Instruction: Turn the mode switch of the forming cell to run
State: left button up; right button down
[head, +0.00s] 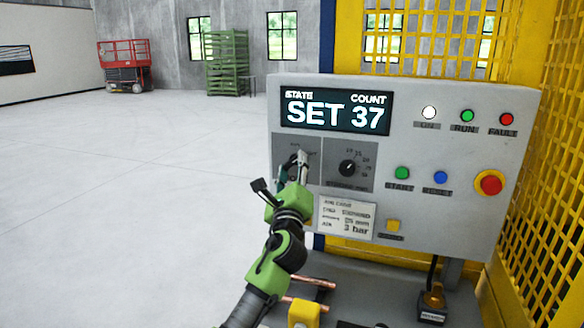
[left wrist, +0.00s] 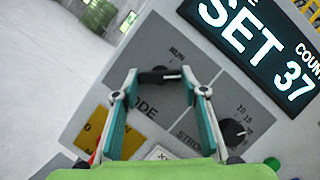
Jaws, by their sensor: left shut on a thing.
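The forming cell's grey control panel (head: 440,235) fills the right of the head view. Its display (head: 336,108) reads SET 37. My left gripper (head: 297,160) is at the mode switch plate on the panel's left side. In the left wrist view the mode switch (left wrist: 158,77), a black knob with a bar handle, sits between the fingertips of my left gripper (left wrist: 159,74), which is shut on it. The word RUN shows above the knob and part of MODE below. In the head view the gripper hides most of the switch. My right gripper is not in view.
A black stroke dial (head: 348,168) is close to the right of the switch. A red emergency button (head: 490,183) and green (head: 402,173) and blue (head: 441,178) buttons are further right. Copper tubes (head: 312,282) lie below the panel. Yellow mesh guarding (head: 555,190) stands right; floor at left is clear.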

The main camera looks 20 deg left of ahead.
pick_arm(q)
jog(key=shift+d+r+n+g+y+p, duration=0.15)
jog(key=shift+n+g+p, duration=0.55)
jog(key=shift+n, duration=1.05)
jog(key=shift+r+n+g+y+p, duration=0.15)
jog(key=shift+n+g+p, duration=0.5)
jog(key=shift+n, duration=1.05)
jog(key=shift+d+r+n+g+y+p, duration=0.15)
jog(key=shift+n+g+p, duration=0.5)
jog(key=shift+n, duration=1.1)
jog(key=shift+a+f, duration=0.1)
jog(key=o, duration=1.1)
jog(key=v, duration=1.2)
jog(key=shift+f, duration=0.15)
